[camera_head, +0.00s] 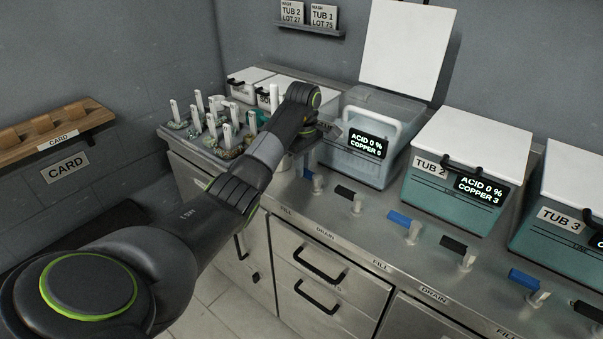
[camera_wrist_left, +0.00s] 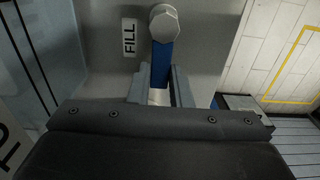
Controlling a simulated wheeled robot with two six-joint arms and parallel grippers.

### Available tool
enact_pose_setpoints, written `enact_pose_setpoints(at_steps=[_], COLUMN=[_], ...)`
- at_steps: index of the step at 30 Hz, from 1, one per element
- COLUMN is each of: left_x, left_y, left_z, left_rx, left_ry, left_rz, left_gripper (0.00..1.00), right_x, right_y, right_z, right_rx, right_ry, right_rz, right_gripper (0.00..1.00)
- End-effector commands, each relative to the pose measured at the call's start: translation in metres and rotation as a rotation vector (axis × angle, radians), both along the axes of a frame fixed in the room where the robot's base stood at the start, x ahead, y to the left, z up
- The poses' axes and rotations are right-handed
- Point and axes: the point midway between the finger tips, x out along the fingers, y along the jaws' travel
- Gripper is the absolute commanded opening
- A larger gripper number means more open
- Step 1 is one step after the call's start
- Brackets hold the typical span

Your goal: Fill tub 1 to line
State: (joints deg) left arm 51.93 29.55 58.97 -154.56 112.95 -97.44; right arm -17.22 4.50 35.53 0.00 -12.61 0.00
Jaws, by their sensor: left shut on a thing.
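Tub 1 (camera_head: 360,150) is a clear-walled tub with its white lid (camera_head: 407,48) standing open. Its display (camera_head: 366,144) reads ACID 0 %, COPPER 0. I cannot make out liquid or a fill line in it; my arm hides part of its left side. In the left wrist view, my left gripper (camera_wrist_left: 160,90) is shut on the blue fill lever (camera_wrist_left: 161,62), below its metal tap (camera_wrist_left: 164,22) and beside a FILL label (camera_wrist_left: 129,37). In the head view the arm hides the fingertips, and a bit of blue shows at the tap (camera_head: 307,173). My right gripper is not in view.
A black drain lever (camera_head: 345,192) stands right of the fill tap. Tub 2 (camera_head: 450,190), with greenish liquid, and tub 3 (camera_head: 550,240) stand further right, each with taps in front. A tray of several upright tools (camera_head: 205,148) is at the left.

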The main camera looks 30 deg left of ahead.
Motion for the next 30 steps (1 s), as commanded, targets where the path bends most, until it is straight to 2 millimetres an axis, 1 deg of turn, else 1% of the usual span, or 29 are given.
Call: enact_pose_setpoints(at_steps=[9,10,14,15,25,28,30], left_x=[0.001,0.001,0.001,0.001,0.001,0.001,0.001], left_y=[0.000,0.000,0.000,0.000,0.000,0.000,0.000], left_z=[0.001,0.001,0.001,0.001,0.003,0.010,0.018], left_rx=[0.000,0.000,0.000,0.000,0.000,0.000,0.000], left_ry=[-0.002,-0.002,-0.001,-0.001,-0.001,-0.002,-0.002], left_rz=[-0.010,-0.010,-0.009,-0.009,-0.008,-0.008,-0.008], left_gripper=[0.00,0.21,0.38,0.40,0.40,0.40,0.40], right_x=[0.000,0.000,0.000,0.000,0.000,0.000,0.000], right_y=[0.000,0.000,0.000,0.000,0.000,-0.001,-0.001], right_z=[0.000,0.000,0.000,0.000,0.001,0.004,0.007], right_rx=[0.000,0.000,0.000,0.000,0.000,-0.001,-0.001], right_ry=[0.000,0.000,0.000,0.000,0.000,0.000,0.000], right_rz=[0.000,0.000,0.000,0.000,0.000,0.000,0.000], right_gripper=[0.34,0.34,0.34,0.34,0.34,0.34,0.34])
